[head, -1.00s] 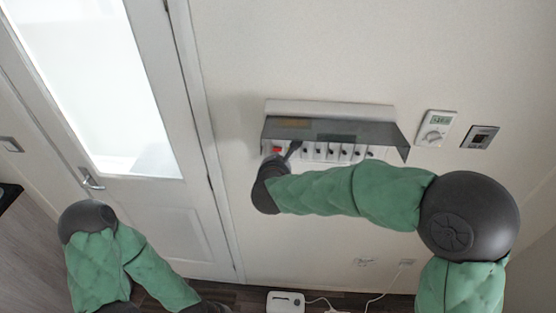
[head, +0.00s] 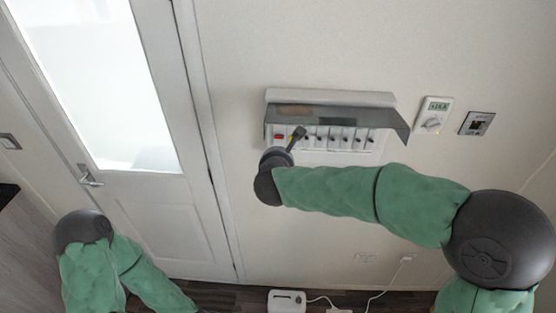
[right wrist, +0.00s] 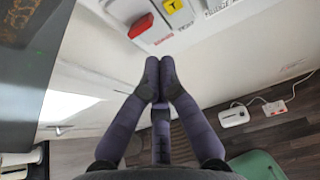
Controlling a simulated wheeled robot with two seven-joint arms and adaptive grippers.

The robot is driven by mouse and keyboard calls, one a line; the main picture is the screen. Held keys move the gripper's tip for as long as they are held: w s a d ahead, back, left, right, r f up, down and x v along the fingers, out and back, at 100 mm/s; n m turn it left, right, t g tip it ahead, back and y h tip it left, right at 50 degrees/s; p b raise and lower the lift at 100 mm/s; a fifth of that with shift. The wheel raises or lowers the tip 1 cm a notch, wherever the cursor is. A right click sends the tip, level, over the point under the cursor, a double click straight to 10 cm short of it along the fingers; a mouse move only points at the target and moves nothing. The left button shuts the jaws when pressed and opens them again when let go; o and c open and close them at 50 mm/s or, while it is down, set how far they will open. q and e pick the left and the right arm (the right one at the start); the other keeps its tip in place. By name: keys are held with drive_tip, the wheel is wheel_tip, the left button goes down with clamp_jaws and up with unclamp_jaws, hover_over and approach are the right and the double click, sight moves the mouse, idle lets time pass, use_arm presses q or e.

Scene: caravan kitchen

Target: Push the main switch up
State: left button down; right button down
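The switch panel (head: 330,138) is on the wall under a raised grey cover (head: 340,114). A red switch (head: 281,136) is at its left end, taken as the main switch; it also shows in the right wrist view (right wrist: 141,26). Beside it is a yellow-marked switch (right wrist: 174,6). My right gripper (head: 297,134) points up at the panel, just right of the red switch in the head view. In the right wrist view its fingertips (right wrist: 159,76) are together with nothing between them, below the red switch and apart from it in the picture. My left gripper is out of view.
Several black switches fill the panel's right part. A thermostat (head: 433,115) and a socket plate (head: 477,123) are to its right. A door (head: 165,222) is at the left. A white box (head: 286,301) and cables are on the floor.

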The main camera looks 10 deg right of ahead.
drive_tip(key=r, duration=0.1)
drive_tip(key=s+r, duration=0.1)
drive_tip(key=r, duration=0.1)
drive_tip(key=s+r, duration=0.1)
drive_tip(key=shift+a+r, duration=0.25)
drive_tip(key=shift+f, duration=0.1)
